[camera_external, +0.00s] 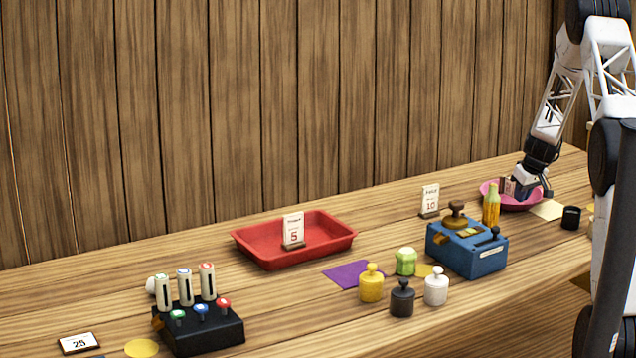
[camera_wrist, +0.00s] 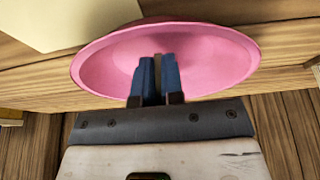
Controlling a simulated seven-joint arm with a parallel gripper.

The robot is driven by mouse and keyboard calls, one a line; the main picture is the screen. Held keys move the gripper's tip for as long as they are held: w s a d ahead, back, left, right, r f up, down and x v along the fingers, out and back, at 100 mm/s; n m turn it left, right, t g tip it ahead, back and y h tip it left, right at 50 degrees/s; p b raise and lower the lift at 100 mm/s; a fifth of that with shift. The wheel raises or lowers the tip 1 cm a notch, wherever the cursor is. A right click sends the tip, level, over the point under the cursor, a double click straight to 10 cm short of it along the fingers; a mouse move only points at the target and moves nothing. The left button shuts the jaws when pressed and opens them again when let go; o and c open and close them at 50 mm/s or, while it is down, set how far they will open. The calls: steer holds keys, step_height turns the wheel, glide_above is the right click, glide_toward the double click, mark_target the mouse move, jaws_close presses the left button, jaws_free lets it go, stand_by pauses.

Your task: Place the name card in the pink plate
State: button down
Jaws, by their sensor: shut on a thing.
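The pink plate (camera_external: 530,206) is at the far right end of the table, and it fills the upper middle of the wrist view (camera_wrist: 220,55). My gripper (camera_external: 523,190) is low over the plate, its blue fingers (camera_wrist: 157,80) pointing into the dish. It is shut on a thin, small thing, seemingly the name card (camera_external: 507,186), which shows pale and brown at the gripper's left side. In the wrist view only a thin brownish edge shows between the fingers. I cannot tell whether it touches the plate.
A yellow bottle (camera_external: 491,206) stands close to the plate's left. A blue scale box (camera_external: 468,248), an upright "10" card (camera_external: 430,200) and a red tray (camera_external: 340,238) stand farther left.

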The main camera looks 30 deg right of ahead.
stand_by(0.3)
steer(key=c, duration=1.2)
jaws_free()
steer(key=shift+o, duration=0.2)
steer(key=shift+r, duration=3.4)
steer(key=shift+r, duration=0.1)
